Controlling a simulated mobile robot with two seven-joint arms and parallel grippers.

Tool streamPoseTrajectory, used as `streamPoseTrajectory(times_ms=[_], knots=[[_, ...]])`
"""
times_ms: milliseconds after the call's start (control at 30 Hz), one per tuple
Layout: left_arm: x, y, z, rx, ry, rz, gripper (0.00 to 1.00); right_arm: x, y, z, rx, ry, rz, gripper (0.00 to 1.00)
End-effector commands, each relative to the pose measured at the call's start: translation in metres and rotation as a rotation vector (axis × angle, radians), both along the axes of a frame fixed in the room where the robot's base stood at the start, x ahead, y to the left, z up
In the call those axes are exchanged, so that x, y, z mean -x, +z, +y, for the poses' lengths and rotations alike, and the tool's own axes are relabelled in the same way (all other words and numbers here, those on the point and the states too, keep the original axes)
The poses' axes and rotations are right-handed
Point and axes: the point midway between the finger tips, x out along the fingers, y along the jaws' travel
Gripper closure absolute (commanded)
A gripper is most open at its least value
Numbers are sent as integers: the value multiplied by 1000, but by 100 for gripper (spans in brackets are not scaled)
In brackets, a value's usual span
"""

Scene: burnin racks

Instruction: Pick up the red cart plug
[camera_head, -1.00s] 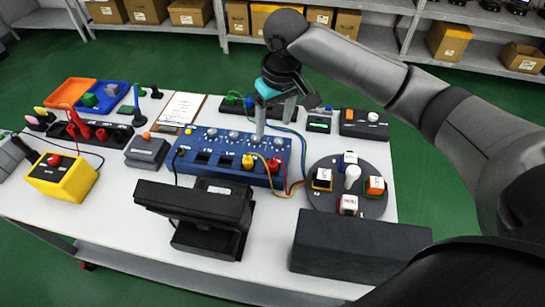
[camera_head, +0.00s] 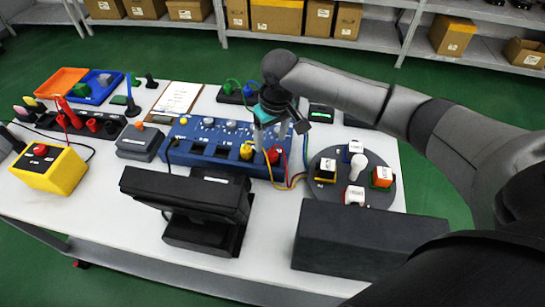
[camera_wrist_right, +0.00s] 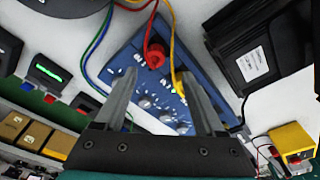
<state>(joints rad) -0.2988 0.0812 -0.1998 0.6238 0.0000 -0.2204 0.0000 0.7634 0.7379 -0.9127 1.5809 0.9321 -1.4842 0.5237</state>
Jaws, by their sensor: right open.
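A red plug (camera_head: 273,155) stands at the right end of the blue panel (camera_head: 205,160), beside a yellow plug (camera_head: 246,151). In the right wrist view the red plug (camera_wrist_right: 155,56) has a red cable and lies just beyond the fingertips, between their lines; the yellow plug (camera_wrist_right: 181,84) is close to the right-hand finger. My right gripper (camera_head: 269,138) is open and empty, over the panel's right end and close to the red plug. Other red plugs (camera_head: 92,124) sit on the black strip at the left. I cannot tell which one is the cart plug. My left gripper is not in view.
Red, yellow, blue and green cables run beside the panel. A round dark turntable (camera_head: 376,196) with colored blocks stands at the right. A black monitor-like device (camera_head: 190,195) and a dark box (camera_head: 365,243) stand in front. A yellow box (camera_head: 50,170) is at the left.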

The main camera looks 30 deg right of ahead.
Motion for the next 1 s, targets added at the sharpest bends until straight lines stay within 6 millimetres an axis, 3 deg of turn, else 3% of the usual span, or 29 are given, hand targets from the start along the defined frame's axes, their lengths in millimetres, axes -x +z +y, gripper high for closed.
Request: streamPoseTrajectory(times_ms=[400, 667, 1000], knots=[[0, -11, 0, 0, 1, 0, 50, -2, -51, -8, 1, -1, 1, 28], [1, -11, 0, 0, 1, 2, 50, -3, -53, -8, 1, 1, 0, 28], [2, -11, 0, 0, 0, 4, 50, -3, -53, -7, 1, 0, 0, 64]])
